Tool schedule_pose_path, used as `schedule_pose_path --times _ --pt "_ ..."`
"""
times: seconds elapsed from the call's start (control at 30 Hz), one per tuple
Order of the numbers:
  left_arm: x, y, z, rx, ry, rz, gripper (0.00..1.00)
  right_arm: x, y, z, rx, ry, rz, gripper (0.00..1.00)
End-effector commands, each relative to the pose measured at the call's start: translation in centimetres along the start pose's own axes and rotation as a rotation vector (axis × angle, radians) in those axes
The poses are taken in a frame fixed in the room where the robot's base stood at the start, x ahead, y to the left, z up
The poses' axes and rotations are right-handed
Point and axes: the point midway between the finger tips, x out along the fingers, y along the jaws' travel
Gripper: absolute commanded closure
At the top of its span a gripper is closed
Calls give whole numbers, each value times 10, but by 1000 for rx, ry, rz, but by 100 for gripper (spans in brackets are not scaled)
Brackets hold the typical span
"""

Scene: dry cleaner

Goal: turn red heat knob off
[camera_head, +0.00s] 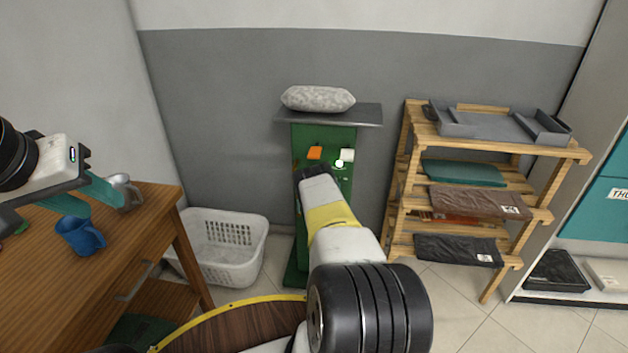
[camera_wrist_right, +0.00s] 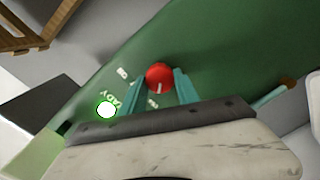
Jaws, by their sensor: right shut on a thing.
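The red heat knob (camera_wrist_right: 159,76) is on the green panel in the right wrist view, with a pale mark on its face. My right gripper (camera_wrist_right: 160,86) has its teal fingers on both sides of the knob and is shut on it. In the head view the green panel (camera_head: 331,136) stands against the wall, and my right arm covers the knob and the right fingertips. My left gripper (camera_head: 104,207) is open and empty, over the wooden table at the left.
A lit indicator (camera_wrist_right: 106,108) glows beside the knob. A grey shelf with a speckled cushion (camera_head: 318,99) tops the green stand. A blue mug (camera_head: 82,238) and a metal mug (camera_head: 127,192) are near my left gripper. A white basket (camera_head: 231,251) and wooden rack (camera_head: 398,178) flank the stand.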

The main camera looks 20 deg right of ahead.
Motion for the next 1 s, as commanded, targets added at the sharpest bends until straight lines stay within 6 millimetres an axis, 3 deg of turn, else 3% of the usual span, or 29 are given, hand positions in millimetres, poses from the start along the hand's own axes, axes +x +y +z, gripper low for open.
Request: schedule_pose_path --times 0.03,0.1,0.13,0.53,1.0 --pt "0 0 0 0 0 0 64 0 -1 0 -2 1 -3 57" --pt "0 0 0 0 0 0 64 0 -1 0 -1 1 -3 43" --pt "0 0 0 0 0 0 64 0 -1 0 -1 1 -2 41" --pt "0 0 0 0 0 0 64 -6 -1 0 0 0 -2 41" --pt "0 0 0 0 0 0 64 -71 -2 0 -1 0 -4 41"
